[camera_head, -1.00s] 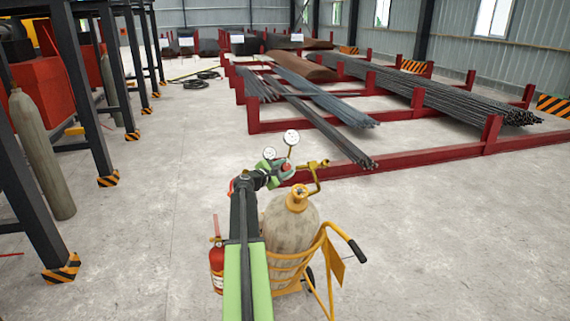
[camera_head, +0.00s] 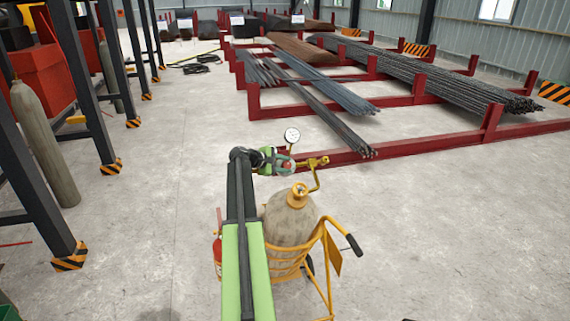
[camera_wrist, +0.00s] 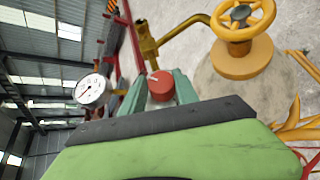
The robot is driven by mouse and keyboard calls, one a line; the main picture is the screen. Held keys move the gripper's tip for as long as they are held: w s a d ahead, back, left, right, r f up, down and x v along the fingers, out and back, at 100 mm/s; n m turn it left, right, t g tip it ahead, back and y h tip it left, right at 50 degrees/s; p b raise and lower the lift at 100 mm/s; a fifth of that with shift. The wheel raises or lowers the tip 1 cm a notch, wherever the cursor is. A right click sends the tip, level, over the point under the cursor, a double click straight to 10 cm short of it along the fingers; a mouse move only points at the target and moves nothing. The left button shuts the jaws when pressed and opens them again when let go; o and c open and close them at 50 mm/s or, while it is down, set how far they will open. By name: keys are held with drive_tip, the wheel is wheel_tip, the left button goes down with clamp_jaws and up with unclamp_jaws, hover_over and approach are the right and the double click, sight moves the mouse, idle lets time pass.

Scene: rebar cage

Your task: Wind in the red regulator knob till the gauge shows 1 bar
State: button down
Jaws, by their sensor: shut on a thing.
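The red regulator knob (camera_wrist: 160,86) sits between the two pale green fingers of my gripper (camera_wrist: 161,92) in the wrist view. A white line shows across its top. My gripper (camera_head: 284,163) is shut on this knob beside the cylinder valve in the head view. A round white gauge (camera_wrist: 91,91) stands left of the knob; its thin needle is too small to read exactly. One gauge (camera_head: 292,135) shows above my gripper in the head view. The brass regulator body (camera_wrist: 145,42) joins the yellow pipe to the cylinder.
The gas cylinder (camera_head: 290,224) stands in a yellow trolley (camera_head: 323,257), its yellow handwheel (camera_wrist: 242,18) right of my gripper. A red fire extinguisher (camera_head: 217,253) is partly hidden by my arm. Red racks (camera_head: 430,146) with steel bars lie beyond. The floor at right is clear.

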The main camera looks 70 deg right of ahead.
drive_tip(key=shift+s, duration=0.1)
drive_tip(key=c, duration=0.9)
unclamp_jaws()
drive_tip(key=p+v, duration=0.5)
drive_tip(key=v, duration=0.7)
drive_tip(key=shift+p, duration=0.35)
